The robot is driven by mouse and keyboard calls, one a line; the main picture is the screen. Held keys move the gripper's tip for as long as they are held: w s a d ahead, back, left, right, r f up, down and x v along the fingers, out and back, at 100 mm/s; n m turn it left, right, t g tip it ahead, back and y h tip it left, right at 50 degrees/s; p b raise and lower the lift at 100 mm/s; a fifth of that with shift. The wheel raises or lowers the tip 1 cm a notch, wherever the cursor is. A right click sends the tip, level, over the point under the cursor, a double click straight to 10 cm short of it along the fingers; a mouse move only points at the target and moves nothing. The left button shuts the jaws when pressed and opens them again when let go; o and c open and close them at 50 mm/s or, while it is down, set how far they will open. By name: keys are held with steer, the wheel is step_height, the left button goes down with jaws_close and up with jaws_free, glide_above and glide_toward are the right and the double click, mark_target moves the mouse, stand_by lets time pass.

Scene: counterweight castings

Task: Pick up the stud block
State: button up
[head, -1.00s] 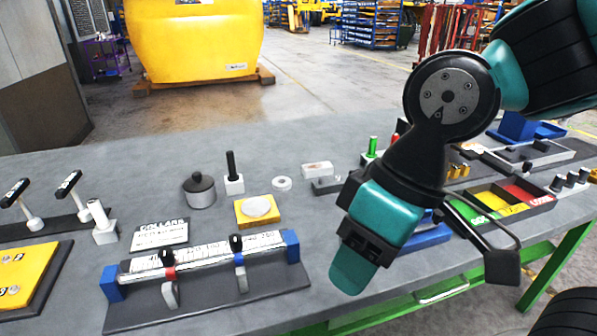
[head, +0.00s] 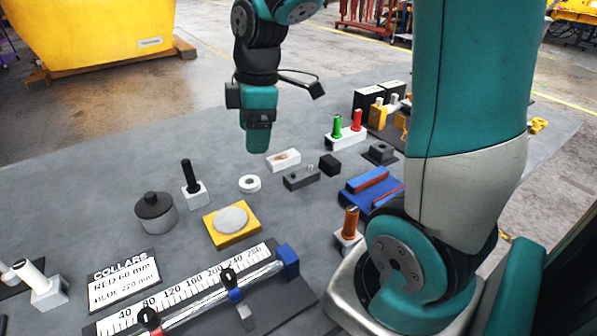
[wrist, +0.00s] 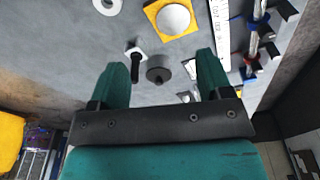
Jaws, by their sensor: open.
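The stud block is not labelled, and I cannot tell for sure which piece it is. A low dark grey block (head: 300,178) with small studs on top lies mid-table in the head view. A white block with an upright black post (head: 194,192) stands to its left; it also shows in the wrist view (wrist: 135,58). My gripper (head: 259,148) hangs above the table's far part in the head view, apart from both blocks. In the wrist view its fingers (wrist: 162,60) are spread with nothing held between them.
A grey lidded pot (head: 155,211), a yellow plate with a pale disc (head: 231,222), a white ring (head: 249,184) and a white block (head: 283,160) surround these blocks. A scale rail (head: 190,300) lies in front. A blue tray (head: 370,190) and a green-and-red-post block (head: 346,138) stand right.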

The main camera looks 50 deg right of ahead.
steer(key=w+d+f+n+h, duration=0.1)
steer(key=d, duration=0.6)
steer(key=w+d+f+n, duration=0.1)
steer(key=d+n, duration=0.1)
steer(key=d, duration=0.5)
steer(key=p, duration=0.2)
glide_above(302, 173)
steer(key=shift+g, duration=0.4)
steer(key=f, duration=1.1)
steer(key=shift+w+d+f, duration=0.2)
steer(key=shift+d+f, duration=0.05)
steer(key=shift+s+a+f+p, duration=0.15)
steer(key=shift+f+p, duration=0.3)
steer(key=shift+f, duration=1)
steer(key=shift+s+f+p, duration=0.1)
steer(key=shift+f+p, duration=0.3)
steer(key=shift+f, duration=1)
jaws_close()
